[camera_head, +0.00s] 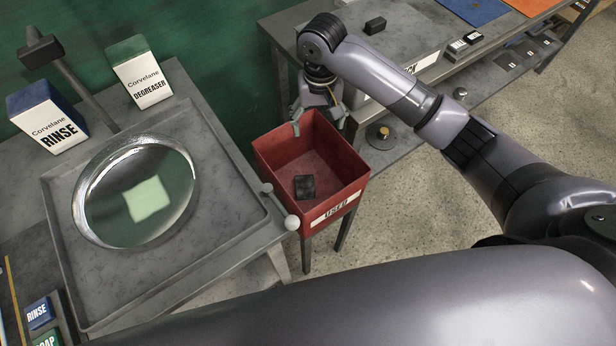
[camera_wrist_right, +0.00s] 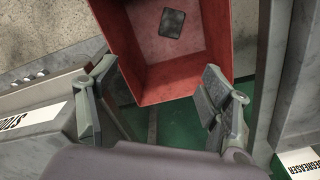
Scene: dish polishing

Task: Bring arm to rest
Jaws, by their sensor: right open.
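My right gripper (camera_head: 318,112) hangs over the back edge of the red bin labelled USED (camera_head: 336,212). In the right wrist view its two fingers (camera_wrist_right: 158,105) are spread wide with nothing between them. A small dark pad (camera_head: 305,187) lies on the floor of the red bin, apart from the fingers, and it also shows in the right wrist view (camera_wrist_right: 172,23). My left gripper is not in view; a large grey arm link of mine fills the bottom of the head view.
A shiny round dish (camera_head: 95,215) with a pale green patch lies in a grey tray (camera_head: 225,250) at left. A RINSE box (camera_head: 47,118) and a DEGREASER box (camera_head: 141,72) stand behind it. A grey bench (camera_head: 420,30) is at the back right.

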